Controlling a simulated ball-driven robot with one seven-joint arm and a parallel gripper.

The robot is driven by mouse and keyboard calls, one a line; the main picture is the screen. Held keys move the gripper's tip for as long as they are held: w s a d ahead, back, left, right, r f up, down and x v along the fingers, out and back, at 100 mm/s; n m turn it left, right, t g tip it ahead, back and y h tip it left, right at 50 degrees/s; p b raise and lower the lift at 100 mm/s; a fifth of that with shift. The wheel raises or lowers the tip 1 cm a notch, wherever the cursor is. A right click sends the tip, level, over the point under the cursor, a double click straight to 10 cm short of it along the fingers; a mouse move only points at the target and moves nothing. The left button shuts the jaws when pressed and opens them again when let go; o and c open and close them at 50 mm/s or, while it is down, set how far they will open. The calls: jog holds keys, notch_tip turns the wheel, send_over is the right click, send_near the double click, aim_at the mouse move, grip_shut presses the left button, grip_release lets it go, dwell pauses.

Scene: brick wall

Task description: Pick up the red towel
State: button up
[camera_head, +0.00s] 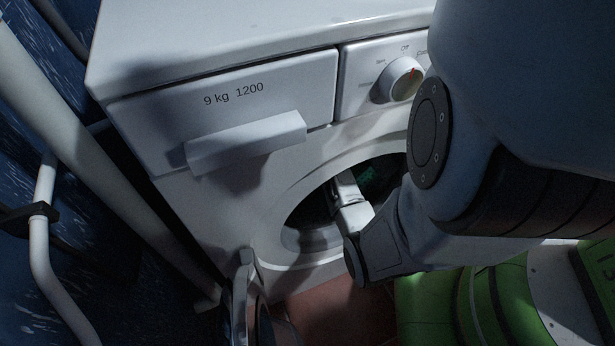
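No red towel can be made out in the head view. My arm reaches down from the upper right to the round opening of a white washing machine (215,225). My gripper (348,192) is at the opening, with its end in the dark drum. Its fingertips are too dark and too hidden to tell whether they are open, shut or holding something. A dim green patch (369,173) shows inside the drum beside my gripper. My arm covers the right part of the opening.
The machine's round door (246,300) hangs open at the lower left of the opening. A detergent drawer (245,145) and a dial (402,78) are above. White pipes (85,140) run along the left by a blue wall. Reddish-brown floor (340,312) shows below.

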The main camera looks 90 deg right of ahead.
jog(key=shift+f, duration=0.15)
jog(key=shift+c, duration=0.4)
jog(key=c, duration=0.7)
jog(key=shift+w+r, duration=0.1)
jog(key=shift+r, duration=0.1)
